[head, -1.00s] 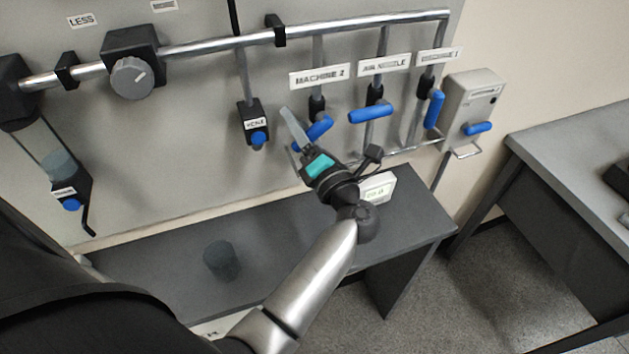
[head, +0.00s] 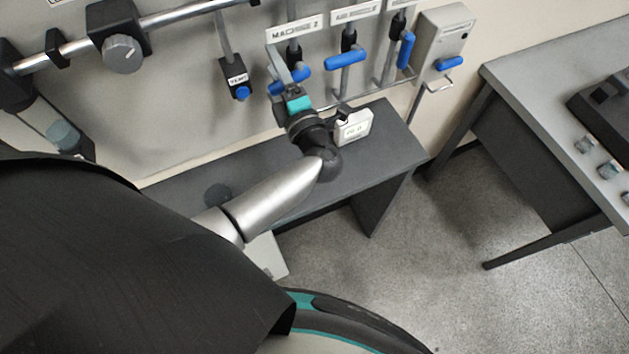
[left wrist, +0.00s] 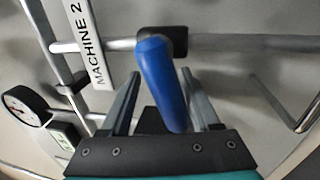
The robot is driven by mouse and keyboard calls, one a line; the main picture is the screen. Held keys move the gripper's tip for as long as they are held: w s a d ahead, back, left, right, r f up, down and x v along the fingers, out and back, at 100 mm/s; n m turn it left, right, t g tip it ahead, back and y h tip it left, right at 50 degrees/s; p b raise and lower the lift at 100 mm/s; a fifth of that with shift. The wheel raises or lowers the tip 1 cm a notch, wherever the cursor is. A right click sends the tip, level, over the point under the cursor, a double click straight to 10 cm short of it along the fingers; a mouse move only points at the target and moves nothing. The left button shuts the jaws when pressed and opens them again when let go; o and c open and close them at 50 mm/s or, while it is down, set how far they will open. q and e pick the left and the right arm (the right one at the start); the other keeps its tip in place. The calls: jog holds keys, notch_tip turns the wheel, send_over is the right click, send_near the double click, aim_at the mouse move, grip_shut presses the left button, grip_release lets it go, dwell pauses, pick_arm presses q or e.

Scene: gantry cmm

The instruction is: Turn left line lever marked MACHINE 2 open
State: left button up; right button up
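The MACHINE 2 lever has a blue handle (head: 303,74) below the white MACHINE 2 label (head: 294,29). In the head view it slants across, partly hidden behind my left gripper (head: 286,74). In the left wrist view the blue handle (left wrist: 158,70) points from its dark pivot toward the gripper palm. The fingers of my left gripper (left wrist: 161,76) are apart, one on each side of the handle. A gap shows on the left side; on the right I cannot tell whether finger and handle touch. My right gripper is not in view.
The AIR NOZZLE lever (head: 346,62) and another blue lever (head: 406,50) hang to the right, near a grey box (head: 445,38). A blue-knobbed valve (head: 236,78) is at left. Below are a dark bench (head: 385,160) and a white display (head: 353,127).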

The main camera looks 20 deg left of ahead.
pick_arm(q)
jog(key=b+v, duration=0.2)
jog(key=v, duration=1.3)
jog(key=w+d+r+m+t+h, duration=0.55)
jog(key=d+m+t+h, duration=0.3)
jog(key=m+h, duration=0.45)
jog(key=d+f+m+g+h, duration=0.2)
jog(key=d+m+g+h, duration=0.25)
jog(key=m+h, duration=0.4)
jog(key=s+a+f+m+g+y+b, duration=0.1)
jog(key=s+a+f+m+g, duration=0.1)
jog(key=s+f+g, duration=0.2)
jog(key=s+a+f+m+g+y+b, duration=0.1)
jog(key=s+a+f+m+g, duration=0.2)
jog(key=f, duration=0.8)
jog(key=s+a+f+m+g+y+b, duration=0.1)
jog(key=s+a+f+m+g+y, duration=0.1)
jog(key=s+f+g, duration=0.3)
notch_tip(320, 180, down, 3)
jog(key=shift+s+a+f+m, duration=0.15)
jog(key=shift+s+a+m, duration=0.4)
jog(key=shift+s+m, duration=0.25)
jog(key=shift+c, duration=0.4)
